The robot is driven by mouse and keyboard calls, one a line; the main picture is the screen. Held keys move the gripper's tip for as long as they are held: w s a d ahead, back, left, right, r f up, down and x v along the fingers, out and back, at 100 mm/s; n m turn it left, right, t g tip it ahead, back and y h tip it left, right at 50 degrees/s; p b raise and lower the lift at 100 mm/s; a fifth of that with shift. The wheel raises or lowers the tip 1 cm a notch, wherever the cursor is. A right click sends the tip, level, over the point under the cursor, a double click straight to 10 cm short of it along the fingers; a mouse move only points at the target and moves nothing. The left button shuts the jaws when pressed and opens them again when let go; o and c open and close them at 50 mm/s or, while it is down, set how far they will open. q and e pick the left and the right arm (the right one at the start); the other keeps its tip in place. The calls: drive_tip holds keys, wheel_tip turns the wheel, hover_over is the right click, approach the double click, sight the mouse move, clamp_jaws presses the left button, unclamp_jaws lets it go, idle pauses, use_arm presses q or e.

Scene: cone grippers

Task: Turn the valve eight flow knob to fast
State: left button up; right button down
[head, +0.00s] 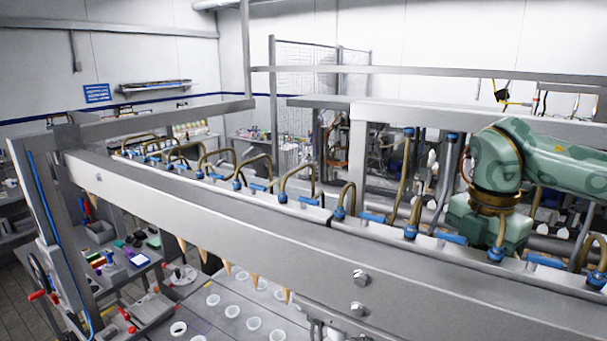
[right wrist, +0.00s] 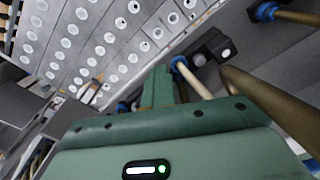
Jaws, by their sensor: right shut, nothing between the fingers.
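A row of valves with blue fittings, blue levers (head: 371,217) and brown hoses runs along the steel rail in the head view. No numbers or fast marks are readable, so I cannot tell which is valve eight. My right gripper (head: 490,228) is over the right part of the row, near a blue lever (head: 450,238) and a blue fitting (head: 411,232); its fingertips are hidden there. In the right wrist view my right gripper (right wrist: 164,76) is shut and empty. Beside its fingers are a dark block with a white dot (right wrist: 208,50) and a blue-collared hose. My left gripper is out of view.
Brown hoses (right wrist: 268,108) cross close to the right gripper. A thick steel beam (head: 250,225) runs in front of the valves, with cone nozzles (head: 204,254) beneath it. White cups (head: 253,323) stand on the lower deck. A cluttered bench is at left.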

drive_tip(key=shift+w+a, duration=0.1)
drive_tip(key=shift+w+a+p, duration=0.3)
drive_tip(key=shift+w+p, duration=0.2)
drive_tip(key=shift+p, duration=0.05)
wheel_tip(320, 180, up, 6)
drive_tip(key=shift+w+d+p, duration=0.2)
drive_tip(key=shift+w+p, duration=0.05)
drive_tip(key=shift+p, duration=0.15)
drive_tip(key=shift+w+r, duration=0.1)
